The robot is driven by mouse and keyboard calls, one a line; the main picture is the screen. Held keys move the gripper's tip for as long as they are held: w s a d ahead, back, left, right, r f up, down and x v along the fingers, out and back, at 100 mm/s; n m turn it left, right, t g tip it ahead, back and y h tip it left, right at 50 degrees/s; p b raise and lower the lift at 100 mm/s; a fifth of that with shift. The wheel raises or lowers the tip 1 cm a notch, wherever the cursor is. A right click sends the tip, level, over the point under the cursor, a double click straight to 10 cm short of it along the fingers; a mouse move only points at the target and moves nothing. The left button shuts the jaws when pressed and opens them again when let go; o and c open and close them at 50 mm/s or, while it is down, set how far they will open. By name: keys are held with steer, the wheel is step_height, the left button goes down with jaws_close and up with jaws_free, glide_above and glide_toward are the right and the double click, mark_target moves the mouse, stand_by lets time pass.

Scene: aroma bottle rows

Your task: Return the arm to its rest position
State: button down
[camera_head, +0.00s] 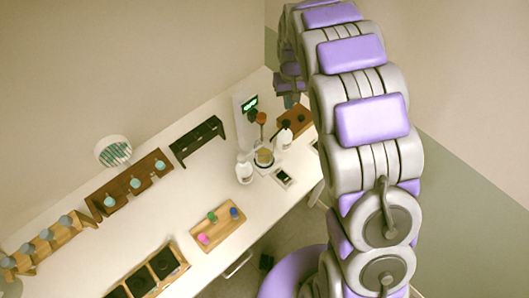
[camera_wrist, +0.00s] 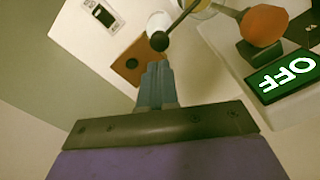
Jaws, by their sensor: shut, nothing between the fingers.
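My gripper (camera_wrist: 157,85) shows in the wrist view with its blue-grey fingers together and nothing between them. In the head view my purple and grey arm arches up and over on the right, and the gripper end (camera_head: 289,100) hangs near the far right part of the white table (camera_head: 165,222), partly hidden by the arm. In the wrist view the fingers point toward a brown wooden block (camera_wrist: 132,66) and a dark round knob (camera_wrist: 160,41). I cannot tell how far the fingertips are from them.
A white device with a green display (camera_head: 250,104) stands beside the gripper, with an orange ball (camera_head: 261,118) and a white bottle (camera_head: 244,171) close by. Wooden bottle racks (camera_head: 130,187) line the table's back. A tray with coloured pieces (camera_head: 217,228) sits near the front edge.

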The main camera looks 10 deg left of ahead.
stand_by(0.5)
steer(key=s+d+r+m+b, duration=0.1)
steer(key=s+d+r+b, duration=0.2)
steer(key=s+d, duration=0.45)
steer(key=s+d+r+m+b, duration=0.25)
steer(key=s+d, duration=0.25)
steer(key=s, duration=0.5)
steer(key=s+d+f+g+b, duration=0.1)
steer(key=s+d+b, duration=0.1)
steer(key=s, duration=0.9)
steer(key=s+d+f+b, duration=0.2)
steer(key=s+b, duration=0.1)
steer(key=s, duration=0.8)
steer(key=shift+s+f+m+g, duration=0.25)
steer(key=shift+m+g, duration=0.15)
steer(key=shift+m, duration=0.05)
